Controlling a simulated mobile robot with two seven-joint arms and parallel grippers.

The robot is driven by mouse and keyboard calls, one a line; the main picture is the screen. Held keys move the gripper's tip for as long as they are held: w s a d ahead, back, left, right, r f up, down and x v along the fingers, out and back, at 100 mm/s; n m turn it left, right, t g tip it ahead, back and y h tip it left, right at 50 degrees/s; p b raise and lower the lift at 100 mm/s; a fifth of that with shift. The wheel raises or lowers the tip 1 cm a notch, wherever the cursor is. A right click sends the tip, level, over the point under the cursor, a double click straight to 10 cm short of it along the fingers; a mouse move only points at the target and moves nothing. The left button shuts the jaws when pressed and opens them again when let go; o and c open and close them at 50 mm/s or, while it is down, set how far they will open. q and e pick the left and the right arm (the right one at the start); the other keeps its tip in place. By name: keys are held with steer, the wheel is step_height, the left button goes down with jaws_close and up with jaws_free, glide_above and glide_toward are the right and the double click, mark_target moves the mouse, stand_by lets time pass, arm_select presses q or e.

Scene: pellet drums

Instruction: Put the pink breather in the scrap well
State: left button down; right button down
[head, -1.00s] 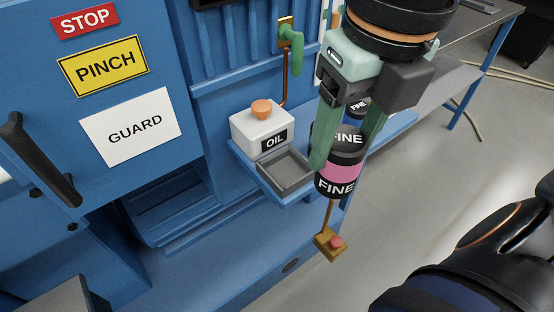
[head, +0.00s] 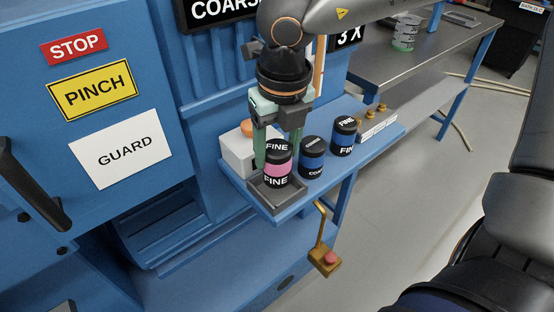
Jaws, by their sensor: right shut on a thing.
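The pink breather (head: 277,170) is a black canister with a pink band and FINE labels. My right gripper (head: 276,156) is shut on it from above, with green fingers on either side, and holds it upright. The scrap well (head: 286,207), a small grey open tray, is at the front of the blue shelf. The breather's lower end is over or inside the well's opening; I cannot tell whether it touches the floor. My left gripper is not in view.
Two blue-banded canisters stand on the shelf to the right, one nearer (head: 312,160) and one farther (head: 344,137). The white oil box (head: 236,152) is just left of the gripper. A brass lever with a red knob (head: 330,258) hangs below the shelf.

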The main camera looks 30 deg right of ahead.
mark_target(277, 163)
steer(key=shift+f, duration=1.6)
steer(key=shift+f+b, duration=0.1)
steer(key=shift+b, duration=0.2)
steer(key=shift+f, duration=0.15)
steer(key=shift+c, duration=0.7)
jaws_free()
steer(key=shift+r, duration=0.35)
steer(key=r, duration=0.4)
steer(key=s+r+p, duration=0.1)
steer(key=r, duration=0.6)
steer(key=shift+s+r, duration=0.2)
steer(key=shift+r, duration=0.15)
